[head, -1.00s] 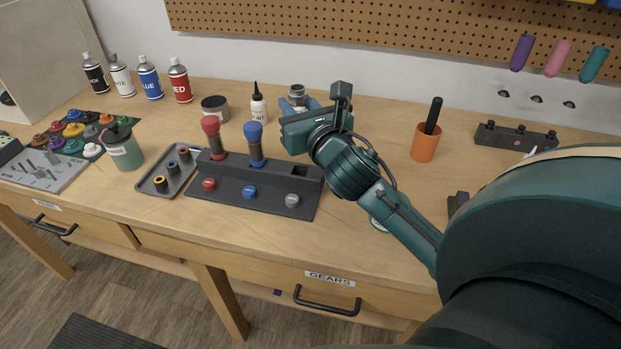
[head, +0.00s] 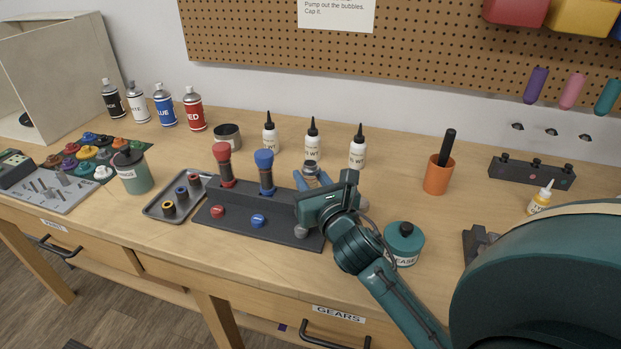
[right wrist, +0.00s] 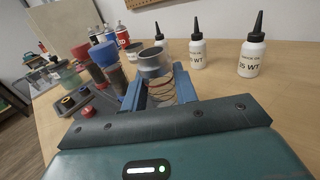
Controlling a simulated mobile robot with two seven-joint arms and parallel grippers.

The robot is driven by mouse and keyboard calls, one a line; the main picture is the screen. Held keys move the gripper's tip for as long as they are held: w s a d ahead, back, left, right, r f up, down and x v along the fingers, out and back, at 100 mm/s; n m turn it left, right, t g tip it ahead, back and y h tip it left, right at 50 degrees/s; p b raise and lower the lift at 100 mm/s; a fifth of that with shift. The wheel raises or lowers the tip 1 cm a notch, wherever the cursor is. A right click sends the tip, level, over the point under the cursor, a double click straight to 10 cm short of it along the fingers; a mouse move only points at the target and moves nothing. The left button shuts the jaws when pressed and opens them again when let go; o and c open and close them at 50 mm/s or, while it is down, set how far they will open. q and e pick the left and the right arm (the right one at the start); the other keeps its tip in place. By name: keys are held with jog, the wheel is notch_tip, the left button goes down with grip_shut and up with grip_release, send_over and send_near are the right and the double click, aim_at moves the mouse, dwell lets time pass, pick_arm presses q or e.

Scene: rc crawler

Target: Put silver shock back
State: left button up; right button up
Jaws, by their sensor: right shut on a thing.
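The silver shock (head: 311,168) is upright in my right gripper (head: 317,180), at the back right end of the dark shock stand (head: 281,229). In the right wrist view, its silver cap (right wrist: 154,64) and coil spring show between the blue fingers (right wrist: 158,88). My gripper hides its lower end and the stand's right-hand slot, so I cannot tell whether it touches the stand. A red shock (head: 223,163) and a blue shock (head: 265,172) stand upright in the stand. Red, blue and silver (head: 300,231) knobs mark its front. My left gripper is out of view.
White bottles (head: 357,148) stand behind the gripper. A grease jar (head: 404,243) is close to the right of my wrist. A tray with small rings (head: 150,210) lies left of the stand. An orange cup (head: 437,178) stands further right.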

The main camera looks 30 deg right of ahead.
jog(key=o, duration=1.1)
jog(key=shift+f, duration=0.15)
jog(key=shift+s, duration=0.15)
pick_arm(q)
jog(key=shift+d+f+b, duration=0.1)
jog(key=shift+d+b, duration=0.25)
jog(key=shift+b, duration=0.5)
pick_arm(e)
jog(key=s+a, duration=0.2)
jog(key=s, duration=0.9)
jog(key=shift+s+a+r, duration=0.15)
jog(key=shift+s+r, duration=0.05)
jog(key=shift+s, duration=0.05)
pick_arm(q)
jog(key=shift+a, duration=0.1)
